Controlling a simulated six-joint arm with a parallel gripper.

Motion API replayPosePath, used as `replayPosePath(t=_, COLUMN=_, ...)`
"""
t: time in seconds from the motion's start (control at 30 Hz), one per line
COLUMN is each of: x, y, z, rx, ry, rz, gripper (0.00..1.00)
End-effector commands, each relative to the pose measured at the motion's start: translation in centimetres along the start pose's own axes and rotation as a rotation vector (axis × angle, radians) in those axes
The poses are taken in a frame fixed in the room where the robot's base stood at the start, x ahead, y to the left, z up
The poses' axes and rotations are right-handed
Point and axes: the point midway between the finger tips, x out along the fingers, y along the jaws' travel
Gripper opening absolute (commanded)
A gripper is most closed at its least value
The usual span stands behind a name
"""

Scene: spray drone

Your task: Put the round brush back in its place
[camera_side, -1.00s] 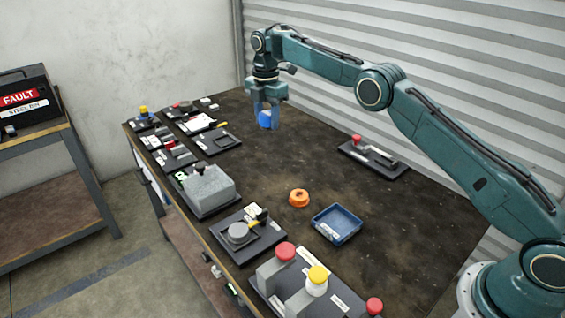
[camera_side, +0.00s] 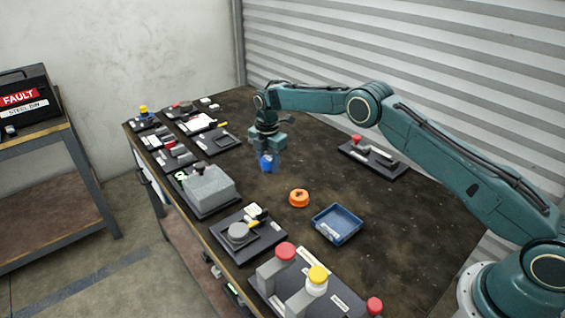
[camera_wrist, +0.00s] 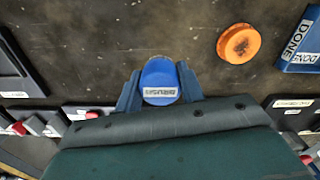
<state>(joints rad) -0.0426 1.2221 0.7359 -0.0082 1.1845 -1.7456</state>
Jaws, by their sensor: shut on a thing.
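The round brush shows as a blue round-bodied piece in the wrist view (camera_wrist: 160,80), with a white label that seems to read "BRUSH". In the side view the blue piece (camera_side: 268,163) is between my fingers, over the far middle of the table. My gripper (camera_wrist: 160,88) is shut on it, one finger on each side; it also shows in the side view (camera_side: 269,160). The piece seems close above the tabletop, but I cannot tell the gap. Its bristles are not visible, and I cannot tell which spot is its place.
An orange round piece (camera_side: 299,198) and a blue tray (camera_side: 337,224) marked "DONE" lie to the near right. Black plates with parts line the left edge, including one with a grey block (camera_side: 208,187). Red and yellow buttons (camera_side: 317,281) stand in front.

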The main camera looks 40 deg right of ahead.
Motion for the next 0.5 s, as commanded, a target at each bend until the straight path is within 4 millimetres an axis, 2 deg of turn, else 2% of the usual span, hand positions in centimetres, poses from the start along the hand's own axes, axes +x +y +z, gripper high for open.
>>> replayPosePath(t=0.33, x=0.9, y=0.0, z=0.0, rx=0.000, ry=0.000, rz=0.000, gripper=0.17)
replayPosePath(t=0.5, x=2.5, y=0.0, z=0.0, rx=0.000, ry=0.000, rz=-0.002, gripper=0.17)
